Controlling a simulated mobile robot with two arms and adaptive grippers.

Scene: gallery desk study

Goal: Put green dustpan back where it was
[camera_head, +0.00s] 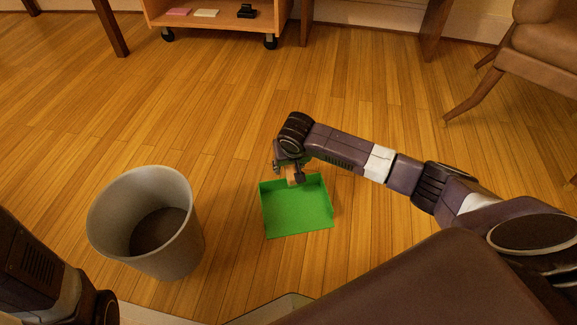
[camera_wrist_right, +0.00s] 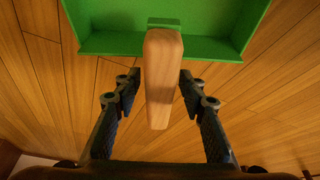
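The green dustpan (camera_head: 298,208) lies flat on the wooden floor, right of the grey bin. Its wooden handle (camera_wrist_right: 163,85) points away from me in the head view. My right gripper (camera_head: 288,173) is low over the handle end. In the right wrist view, the two fingers of the gripper (camera_wrist_right: 160,88) stand apart on either side of the handle, with a narrow gap showing on each side. The pan's green rim also shows in that view (camera_wrist_right: 110,42). Only part of my left arm shows at the lower left; its gripper is out of frame.
A grey bin (camera_head: 183,235) stands upright on the floor left of the dustpan. A wheeled wooden shelf unit (camera_head: 225,22) is at the back, and a brown leather chair (camera_head: 545,45) at the back right. The floor between them is clear.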

